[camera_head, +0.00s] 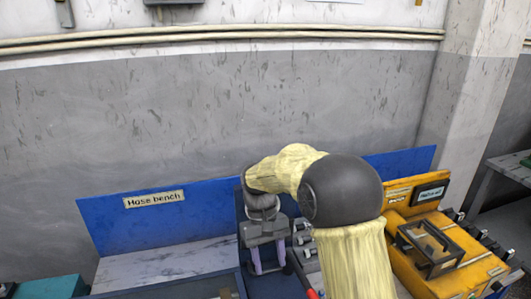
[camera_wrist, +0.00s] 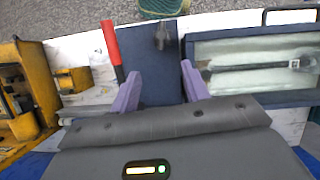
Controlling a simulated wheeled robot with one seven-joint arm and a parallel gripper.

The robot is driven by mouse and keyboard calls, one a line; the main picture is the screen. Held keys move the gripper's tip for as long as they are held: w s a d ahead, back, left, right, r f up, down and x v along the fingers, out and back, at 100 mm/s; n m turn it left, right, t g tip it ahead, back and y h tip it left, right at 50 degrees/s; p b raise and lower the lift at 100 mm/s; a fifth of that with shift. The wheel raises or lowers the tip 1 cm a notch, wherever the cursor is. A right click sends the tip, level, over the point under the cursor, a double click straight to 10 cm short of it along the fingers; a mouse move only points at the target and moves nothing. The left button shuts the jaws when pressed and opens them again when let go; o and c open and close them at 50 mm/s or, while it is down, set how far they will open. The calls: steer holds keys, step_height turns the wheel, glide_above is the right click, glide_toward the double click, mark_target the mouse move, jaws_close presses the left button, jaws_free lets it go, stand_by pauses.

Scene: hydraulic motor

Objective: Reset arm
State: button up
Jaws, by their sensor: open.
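My gripper (camera_head: 268,262) hangs over the bench in the head view, with its two purple fingers pointing down. The fingers also show in the wrist view (camera_wrist: 159,82), spread apart with nothing between them. Below them is a dark blue surface (camera_wrist: 145,92). My yellow-sleeved arm is bent and hides part of the bench behind it.
The hose bench has a blue back panel (camera_head: 165,222). A yellow machine (camera_head: 402,198) stands at the right. In the wrist view, a red handle (camera_wrist: 112,42) lies left of the fingers, and a dark-framed tray (camera_wrist: 225,98) holding a long tool (camera_wrist: 255,66) lies to the right.

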steer(key=s+d+f+m+t, duration=0.1)
steer(key=s+d+m+t, duration=0.1)
steer(key=s+d, duration=0.4)
steer(key=s+d+f+m+t+y, duration=0.1)
steer(key=s+d+f+m+t, duration=0.1)
steer(key=s+d+t, duration=0.2)
steer(key=s+d, duration=0.2)
steer(key=d, duration=0.2)
steer(key=shift+s+d+y, duration=0.15)
steer(key=shift+s+y, duration=0.1)
steer(key=shift+y, duration=0.05)
